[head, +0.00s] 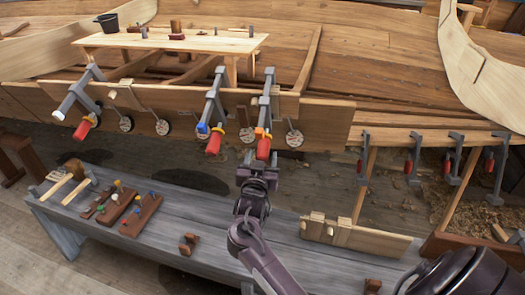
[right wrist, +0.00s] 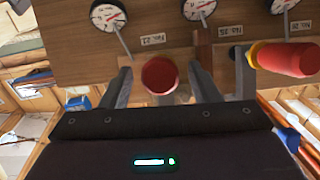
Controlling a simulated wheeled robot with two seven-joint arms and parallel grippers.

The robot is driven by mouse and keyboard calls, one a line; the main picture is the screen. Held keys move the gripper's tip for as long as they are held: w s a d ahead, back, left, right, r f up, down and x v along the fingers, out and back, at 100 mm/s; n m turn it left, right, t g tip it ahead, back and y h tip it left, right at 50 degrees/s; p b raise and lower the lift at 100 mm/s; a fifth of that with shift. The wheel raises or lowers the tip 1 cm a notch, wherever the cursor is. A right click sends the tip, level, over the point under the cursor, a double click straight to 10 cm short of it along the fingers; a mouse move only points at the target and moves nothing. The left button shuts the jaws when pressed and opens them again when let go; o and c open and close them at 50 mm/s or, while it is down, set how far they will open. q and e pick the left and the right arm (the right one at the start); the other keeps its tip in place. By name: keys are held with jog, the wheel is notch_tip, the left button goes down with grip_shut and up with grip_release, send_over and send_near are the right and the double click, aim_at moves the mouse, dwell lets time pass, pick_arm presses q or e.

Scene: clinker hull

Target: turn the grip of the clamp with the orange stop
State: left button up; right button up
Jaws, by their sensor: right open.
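The clamp with the orange stop (head: 265,115) hangs on the hull plank, right of two similar clamps in the head view. Its orange stop (head: 262,131) sits just above its red grip (head: 263,149). My right gripper (head: 251,163) is just below and in front of that grip. In the right wrist view, the round end of a red grip (right wrist: 160,75) shows between my two open fingers (right wrist: 159,85), with gaps on both sides. The stop is hidden there. My left gripper is not in view.
The middle clamp (head: 212,100), with a yellow collar, is close on the left; its grip (right wrist: 285,58) shows at right in the wrist view. Dial gauges (head: 294,138) sit on the plank. A grey bench (head: 190,205) with tools stands below. Smaller clamps (head: 416,155) hang at right.

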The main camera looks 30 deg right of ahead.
jog(key=shift+x, duration=1.25)
jog(key=c, duration=1)
